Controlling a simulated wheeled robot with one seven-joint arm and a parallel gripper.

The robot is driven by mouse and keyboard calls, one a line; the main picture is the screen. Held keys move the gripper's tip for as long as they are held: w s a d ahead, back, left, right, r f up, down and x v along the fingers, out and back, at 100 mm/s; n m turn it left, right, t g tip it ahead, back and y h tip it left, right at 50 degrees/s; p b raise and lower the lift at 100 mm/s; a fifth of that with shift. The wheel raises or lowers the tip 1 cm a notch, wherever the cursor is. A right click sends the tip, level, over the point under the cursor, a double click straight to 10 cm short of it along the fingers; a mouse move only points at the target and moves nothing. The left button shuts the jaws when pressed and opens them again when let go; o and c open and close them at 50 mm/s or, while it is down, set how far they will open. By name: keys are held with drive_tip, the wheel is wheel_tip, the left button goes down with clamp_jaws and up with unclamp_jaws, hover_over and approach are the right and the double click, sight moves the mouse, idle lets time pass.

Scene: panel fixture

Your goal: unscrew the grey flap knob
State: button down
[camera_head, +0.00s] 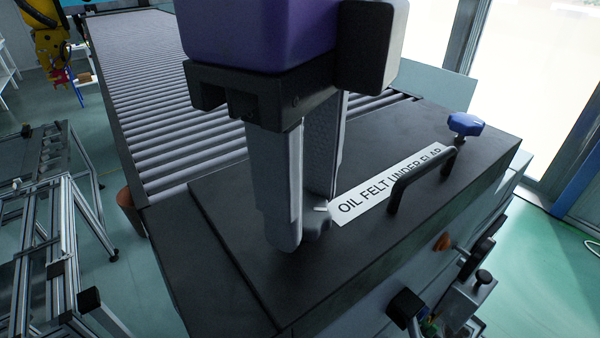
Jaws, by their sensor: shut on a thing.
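My gripper (308,228) points down at the dark flap (245,275) on top of the cabinet. Its fingers are shut on the grey flap knob (319,226), low over the flap surface. The fingers hide most of the knob, and only a small grey part with a pale mark shows between them. A label (388,185) reading "OIL FELT UNDER FLAP" lies right of the gripper, partly covered by the handle.
A black bar handle (422,182) rises from the flap. A blue knob (466,124) stands at its far right corner. A roller conveyor (165,110) runs behind. Fittings (468,290) stick out of the cabinet's front side. Metal frames (45,250) stand at left.

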drive_tip(key=n, duration=0.3)
drive_tip(key=shift+n, duration=0.3)
drive_tip(key=n, duration=0.3)
drive_tip(key=shift+n, duration=0.3)
drive_tip(key=n, duration=0.3)
drive_tip(key=shift+n, duration=0.4)
drive_tip(key=n, duration=0.3)
drive_tip(key=shift+n, duration=0.3)
drive_tip(key=n, duration=0.3)
drive_tip(key=shift+n, duration=0.3)
drive_tip(key=n, duration=0.3)
drive_tip(key=shift+n, duration=0.3)
drive_tip(key=n, duration=0.3)
drive_tip(key=shift+r+n, duration=0.1)
drive_tip(key=shift+n, duration=0.2)
drive_tip(key=shift+n+p, duration=0.35)
drive_tip(key=shift+n, duration=1.45)
